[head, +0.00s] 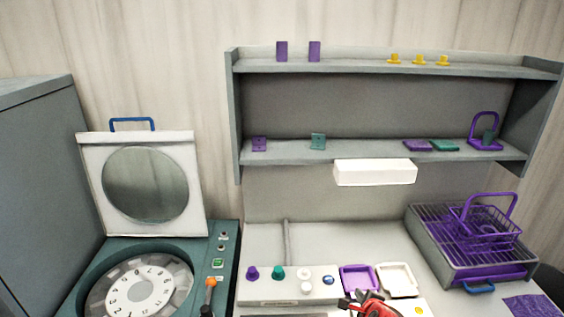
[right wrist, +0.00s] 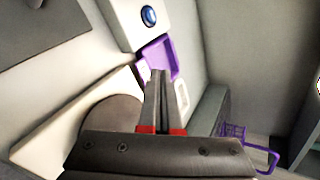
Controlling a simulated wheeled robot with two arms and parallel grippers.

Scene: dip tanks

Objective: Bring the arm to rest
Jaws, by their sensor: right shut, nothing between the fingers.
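My right gripper (head: 362,300) shows at the bottom of the head view, in front of the purple tray and the cream tray. Its fingers are together with nothing between them, as the right wrist view (right wrist: 159,80) also shows. The purple tray (head: 343,279) stands at the right end of the control panel, partly behind the fingers in the right wrist view (right wrist: 152,52). My left gripper is in neither view.
A grey rack (head: 424,247) with a purple wire basket (head: 485,228) stands at the right. The control panel (head: 290,293) has coloured knobs. A white box (head: 374,172) juts out under the shelf (head: 290,156). A round-lidded machine (head: 222,296) stands open at the left.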

